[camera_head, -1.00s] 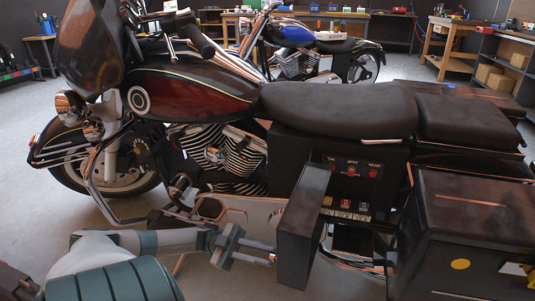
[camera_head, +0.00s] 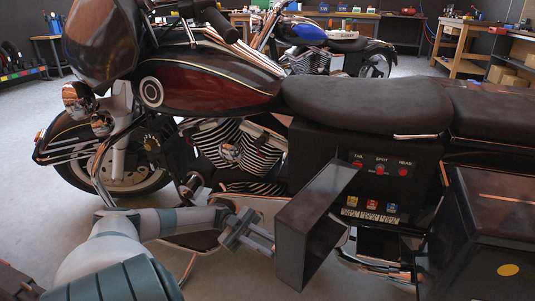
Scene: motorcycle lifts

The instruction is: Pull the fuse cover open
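The fuse cover (camera_head: 318,222) is a dark, hollow, box-like panel. My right gripper is not in view.
Red switches (camera_head: 380,170) sit above the fuses, under the seat (camera_head: 365,103). A dark saddlebag (camera_head: 495,225) stands at the right. The front wheel and engine (camera_head: 230,150) are behind my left arm. A blue motorcycle (camera_head: 305,32) and workbenches stand farther back.

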